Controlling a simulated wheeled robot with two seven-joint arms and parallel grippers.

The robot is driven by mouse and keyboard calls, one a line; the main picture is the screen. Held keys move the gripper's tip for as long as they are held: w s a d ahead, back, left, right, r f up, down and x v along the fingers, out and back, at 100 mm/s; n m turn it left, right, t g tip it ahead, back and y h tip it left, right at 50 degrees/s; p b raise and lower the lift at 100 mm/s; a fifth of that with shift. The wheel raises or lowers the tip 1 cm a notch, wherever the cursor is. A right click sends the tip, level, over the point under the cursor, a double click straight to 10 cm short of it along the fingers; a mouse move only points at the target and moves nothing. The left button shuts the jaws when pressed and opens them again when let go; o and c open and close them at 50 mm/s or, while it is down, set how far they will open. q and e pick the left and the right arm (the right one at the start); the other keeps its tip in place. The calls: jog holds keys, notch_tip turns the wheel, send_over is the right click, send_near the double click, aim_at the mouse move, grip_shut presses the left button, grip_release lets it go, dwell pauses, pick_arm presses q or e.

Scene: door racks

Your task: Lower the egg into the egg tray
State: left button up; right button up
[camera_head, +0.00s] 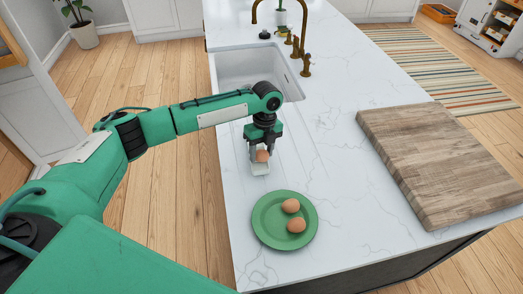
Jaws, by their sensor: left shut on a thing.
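My left gripper (262,148) points down over the white marble counter, shut on a brown egg (262,156). A small pale egg tray (260,169) shows directly below and around the held egg. Most of the tray is hidden by the gripper and egg, and I cannot tell whether the egg touches it. Two more brown eggs, the upper one (291,206) and the lower one (296,225), lie on a round green plate (269,234) nearer the counter's front edge. My right gripper is not in view.
A white sink (240,64) with brass taps (305,66) lies behind the gripper. A thick wooden board (440,165) covers the right of the counter (335,150). The counter between plate and board is clear.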

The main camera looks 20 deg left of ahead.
pick_arm(q)
jog(key=shift+f+b, duration=0.35)
jog(key=shift+f, duration=0.6)
dwell(0.4)
jog(key=o, duration=0.7)
